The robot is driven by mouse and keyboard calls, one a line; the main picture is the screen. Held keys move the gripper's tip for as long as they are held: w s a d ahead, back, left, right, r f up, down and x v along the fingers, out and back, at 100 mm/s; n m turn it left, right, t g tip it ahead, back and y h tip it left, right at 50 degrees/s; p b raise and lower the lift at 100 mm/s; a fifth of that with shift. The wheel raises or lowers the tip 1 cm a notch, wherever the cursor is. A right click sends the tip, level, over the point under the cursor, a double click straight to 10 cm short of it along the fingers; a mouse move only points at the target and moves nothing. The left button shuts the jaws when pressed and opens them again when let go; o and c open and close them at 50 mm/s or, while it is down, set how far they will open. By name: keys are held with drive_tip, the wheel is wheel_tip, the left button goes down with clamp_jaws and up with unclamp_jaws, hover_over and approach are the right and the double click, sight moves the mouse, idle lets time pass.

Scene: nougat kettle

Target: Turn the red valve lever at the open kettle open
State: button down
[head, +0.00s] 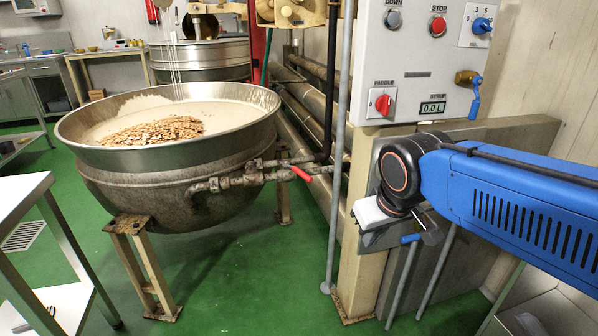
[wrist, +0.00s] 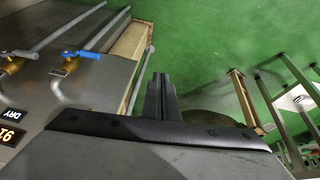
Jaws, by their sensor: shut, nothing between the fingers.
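The open kettle (head: 180,185) is a large steel bowl of pale mix with brown nuts on top, standing at left centre in the head view. The red valve lever (head: 301,173) sits on the pipe fittings (head: 245,180) at the kettle's right side and slants down to the right. My gripper (wrist: 160,92) shows in the wrist view as dark fingers closed together, with nothing held. In the head view my blue arm comes in from the right and its end is right of the lever, clearly apart from it. I cannot make out the lever in the wrist view.
A blue-handled valve (wrist: 80,55) is at the left in the wrist view. A grey vertical pipe (head: 339,150) rises near the lever. Green floor (head: 230,285) is clear in front.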

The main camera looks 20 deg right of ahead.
drive_tip(key=w+a+r+n+h, duration=0.15)
drive_tip(key=w+a, duration=0.25)
drive_tip(key=w, duration=0.6)
drive_tip(key=w+a+r+n+t, duration=0.1)
drive_tip(key=w+a+r, duration=0.25)
drive_tip(key=w, duration=0.65)
drive_tip(key=w+a+r+n+h, duration=0.1)
drive_tip(key=w+a, duration=0.4)
drive_tip(key=w, duration=0.5)
approach(301, 175)
wheel_tip(301, 175, down, 5)
drive_tip(key=w+a, duration=0.1)
drive_tip(key=a, duration=0.1)
drive_tip(key=shift+w+d+f+m, duration=0.15)
drive_tip(key=shift+w+d, duration=0.25)
drive_tip(key=shift+d, duration=0.45)
drive_tip(key=shift+w+d+f+m, duration=0.1)
drive_tip(key=shift+w+d, duration=0.3)
drive_tip(key=shift+d, duration=0.45)
drive_tip(key=shift+d, duration=0.2)
